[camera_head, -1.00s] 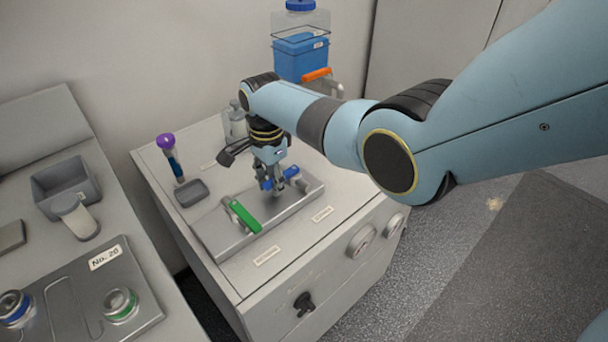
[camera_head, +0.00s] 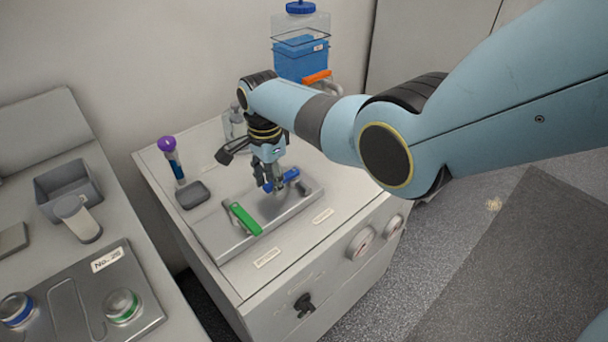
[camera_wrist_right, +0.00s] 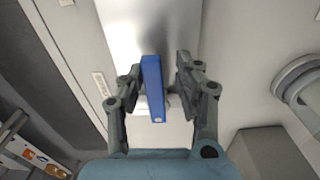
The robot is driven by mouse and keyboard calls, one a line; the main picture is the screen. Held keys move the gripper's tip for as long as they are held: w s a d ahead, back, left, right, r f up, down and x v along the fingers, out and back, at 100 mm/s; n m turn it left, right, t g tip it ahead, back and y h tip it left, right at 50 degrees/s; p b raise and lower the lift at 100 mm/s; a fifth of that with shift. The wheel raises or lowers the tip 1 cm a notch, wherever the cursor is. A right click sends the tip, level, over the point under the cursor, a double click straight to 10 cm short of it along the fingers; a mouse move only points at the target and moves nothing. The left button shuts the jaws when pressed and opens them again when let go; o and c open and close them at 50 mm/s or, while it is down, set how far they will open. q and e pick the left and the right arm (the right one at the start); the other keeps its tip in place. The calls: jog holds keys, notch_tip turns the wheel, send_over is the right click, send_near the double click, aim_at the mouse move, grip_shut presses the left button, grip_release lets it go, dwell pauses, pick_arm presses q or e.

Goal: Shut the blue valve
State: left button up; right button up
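The blue valve's handle (camera_head: 289,175) is on the metal panel (camera_head: 213,238) on top of the grey cabinet, partly hidden by my right gripper (camera_head: 273,188). In the right wrist view the handle (camera_wrist_right: 153,88) is a straight blue bar running up and down the picture. The right gripper (camera_wrist_right: 160,72) is open there, one finger on each side of the bar. The left-hand finger is very close to it; I cannot tell whether they touch. A clear gap separates the bar from the right-hand finger. My left gripper is not in view.
A green valve handle (camera_head: 242,217) lies on the same panel, left of the blue one. A blue container (camera_head: 300,58) with an orange handle (camera_head: 316,76) is at the back.

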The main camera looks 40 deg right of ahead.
notch_tip(320, 180, up, 7)
jog(key=p, duration=0.6)
jog(key=shift+w, duration=0.15)
